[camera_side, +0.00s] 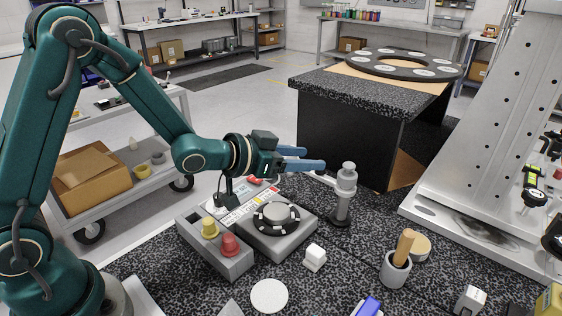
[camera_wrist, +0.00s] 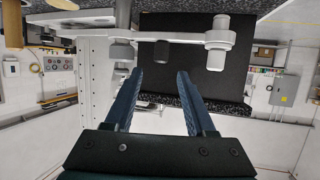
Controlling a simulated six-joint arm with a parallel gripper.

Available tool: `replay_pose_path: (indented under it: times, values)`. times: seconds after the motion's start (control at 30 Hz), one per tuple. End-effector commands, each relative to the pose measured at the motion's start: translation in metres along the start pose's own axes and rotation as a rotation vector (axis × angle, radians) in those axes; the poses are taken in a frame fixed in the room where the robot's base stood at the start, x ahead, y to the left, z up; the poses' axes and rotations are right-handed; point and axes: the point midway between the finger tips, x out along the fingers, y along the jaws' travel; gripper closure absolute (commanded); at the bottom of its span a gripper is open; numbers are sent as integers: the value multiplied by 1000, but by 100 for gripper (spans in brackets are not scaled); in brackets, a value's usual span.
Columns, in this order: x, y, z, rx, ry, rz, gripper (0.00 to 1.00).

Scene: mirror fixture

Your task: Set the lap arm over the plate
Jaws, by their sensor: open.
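The lap arm (camera_side: 345,182) is a light grey bar on an upright post, with a round knob on top, right of the plate. The round plate (camera_side: 281,212), with a black and white ring, sits on a grey base. My gripper (camera_side: 314,157) is open, its blue fingers close to the arm's bar and partly hiding it in the side view.
A grey box with a yellow knob (camera_side: 209,228) and a red knob (camera_side: 230,245) stands left of the plate. A white cube (camera_side: 315,257) and a cup with a wooden handle (camera_side: 396,270) stand in front. A large black block (camera_side: 345,130) rises behind the arm.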

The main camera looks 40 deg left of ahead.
Motion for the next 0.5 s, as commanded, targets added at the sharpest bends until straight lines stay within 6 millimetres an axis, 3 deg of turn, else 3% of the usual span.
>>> replay_pose_path:
  times: [0.1, 0.5]
  values:
    - [4, 0, 9, -6, -22, 1, 45]
    - [43, 0, 10, -7, -24, 0, 45]
